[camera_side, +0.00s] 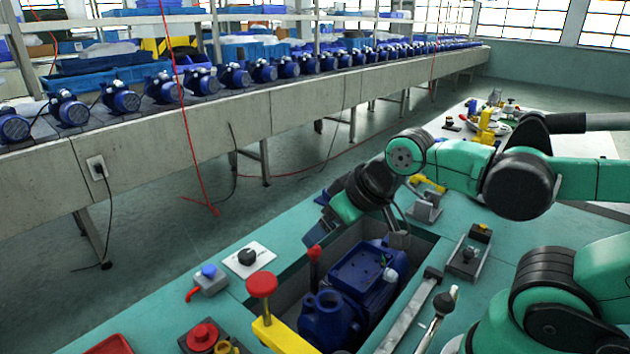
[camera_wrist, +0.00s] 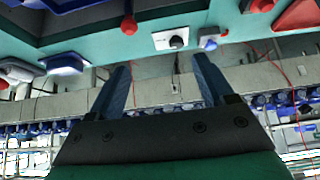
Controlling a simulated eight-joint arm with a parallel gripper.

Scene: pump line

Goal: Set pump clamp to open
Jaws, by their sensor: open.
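The blue pump (camera_side: 330,315) sits in a recess of the green bench in the side view. A red-ball lever (camera_side: 315,254) stands at the recess's far edge; a red ball also shows in the wrist view (camera_wrist: 129,25). A yellow bracket (camera_side: 280,336) with a red knob (camera_side: 262,284) is at the recess's near left. I cannot tell which of these parts is the pump clamp. My gripper (camera_side: 318,234) hangs above the far side of the recess. In the wrist view its two blue fingers are spread with nothing between them (camera_wrist: 160,66).
A white plate with a black knob (camera_side: 247,258) and a box with a blue button (camera_side: 209,278) lie left of the recess. A red button (camera_side: 202,334) is nearer. A black-knobbed lever (camera_side: 444,301) stands right. A conveyor of pumps (camera_side: 200,125) runs behind.

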